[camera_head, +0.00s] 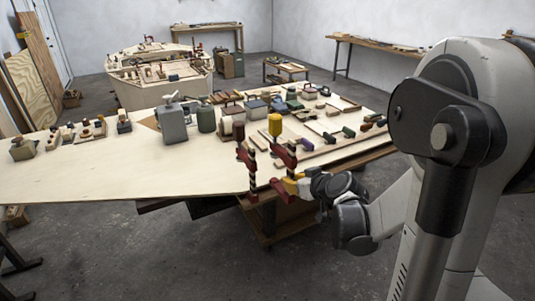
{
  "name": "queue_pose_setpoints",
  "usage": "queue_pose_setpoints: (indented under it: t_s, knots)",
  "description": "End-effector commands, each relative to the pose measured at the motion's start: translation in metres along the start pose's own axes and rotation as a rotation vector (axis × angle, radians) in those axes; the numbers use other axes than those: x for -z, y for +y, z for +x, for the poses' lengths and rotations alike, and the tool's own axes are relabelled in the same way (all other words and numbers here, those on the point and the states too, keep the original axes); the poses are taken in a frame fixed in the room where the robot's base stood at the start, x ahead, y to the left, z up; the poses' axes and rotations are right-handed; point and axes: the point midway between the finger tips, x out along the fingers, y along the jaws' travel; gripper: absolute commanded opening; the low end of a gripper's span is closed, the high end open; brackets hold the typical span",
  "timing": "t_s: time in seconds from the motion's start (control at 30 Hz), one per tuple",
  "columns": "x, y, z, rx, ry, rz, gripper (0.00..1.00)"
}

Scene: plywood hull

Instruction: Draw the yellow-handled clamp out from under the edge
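The yellow-handled clamp (283,157) stands upright at the table's front edge, its yellow handle (275,125) above the top. Its dark red upper jaw lies over the edge and its lower jaw hangs below the tabletop level. A second clamp (246,158) with dark red jaws and a darker handle stands at the edge just left of it. My gripper (300,185) reaches in from the right at the edge, close beside the lower part of the yellow-handled clamp. A small yellow-orange part shows between them. The fingers are too small to tell their opening or any contact.
Dark supports (290,222) stand under the edge. Bare concrete floor (150,255) lies open in front. Other benches stand along the far walls.

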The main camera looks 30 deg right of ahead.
Motion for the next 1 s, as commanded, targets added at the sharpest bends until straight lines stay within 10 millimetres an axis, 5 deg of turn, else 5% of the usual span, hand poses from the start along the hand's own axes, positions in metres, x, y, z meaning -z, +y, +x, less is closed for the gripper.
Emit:
queue_pose_setpoints:
  t_s: [1.0]
  knots:
    - [0.098,0.000,-0.053,0.000,0.001,0.000,0.00]
